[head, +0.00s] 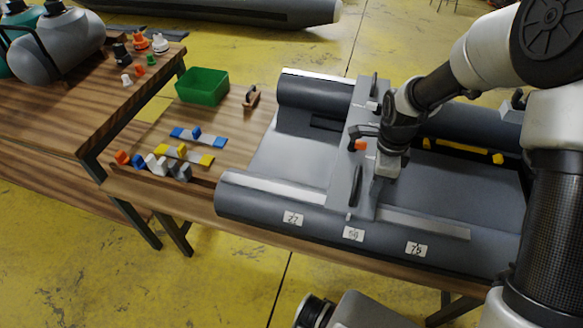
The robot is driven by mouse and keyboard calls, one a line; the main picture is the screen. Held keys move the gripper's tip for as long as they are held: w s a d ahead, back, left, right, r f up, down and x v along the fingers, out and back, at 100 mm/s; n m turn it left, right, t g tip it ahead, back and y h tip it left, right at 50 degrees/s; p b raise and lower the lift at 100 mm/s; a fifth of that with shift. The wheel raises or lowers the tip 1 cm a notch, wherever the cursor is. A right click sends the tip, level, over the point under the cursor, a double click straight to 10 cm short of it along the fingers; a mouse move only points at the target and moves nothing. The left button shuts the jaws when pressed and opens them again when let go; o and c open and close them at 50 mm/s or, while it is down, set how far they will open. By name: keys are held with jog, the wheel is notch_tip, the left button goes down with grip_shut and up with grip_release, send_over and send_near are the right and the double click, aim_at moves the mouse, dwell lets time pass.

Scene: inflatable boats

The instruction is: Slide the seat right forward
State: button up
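The seat (343,183) is a grey plank lying across the two dark grey tubes of an inflatable boat (255,200). Its near end is above the middle of three white number labels (353,234). Dark handle-like bars (355,186) stand on the seat near its two ends. My gripper (386,168) points down at the middle of the seat, by its right side. An orange piece (361,145) shows just left of the gripper. The fingers are small and partly hidden, so I cannot tell whether they are open or touch the seat.
Pale strips run along the tubes on both sides of the seat. A yellow bar (462,149) lies inside the boat to the right. A green bin (203,87), a wooden-handled tool (251,97) and several coloured blocks (160,164) are on the wooden table to the left.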

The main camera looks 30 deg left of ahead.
aim_at(333, 186)
jog(key=shift+s+a+f+b, duration=0.2)
jog(key=shift+s+a, duration=0.4)
jog(key=shift+a, duration=1.05)
jog(key=shift+s+a+f+b, duration=0.1)
jog(key=shift+s+a+b, duration=0.35)
jog(key=shift+a, duration=1.2)
jog(key=shift+s+a+f+b, duration=0.15)
jog(key=shift+s+a, duration=0.55)
jog(key=shift+a, duration=0.95)
jog(key=shift+s+a, duration=0.5)
jog(key=shift+a, duration=1.35)
jog(key=shift+s+a, duration=0.55)
jog(key=shift+a, duration=1.25)
jog(key=shift+s+a, duration=0.5)
jog(key=shift+a, duration=1.35)
jog(key=shift+d, duration=0.1)
jog(key=shift+w+d, duration=0.35)
jog(key=shift+d, duration=0.5)
notch_tip(333, 186, up, 10)
jog(key=p, duration=0.5)
jog(key=shift+w+a+f+p, duration=0.15)
jog(key=shift+a+f+p, duration=0.1)
jog(key=shift+p, duration=0.1)
jog(key=shift+d, duration=0.1)
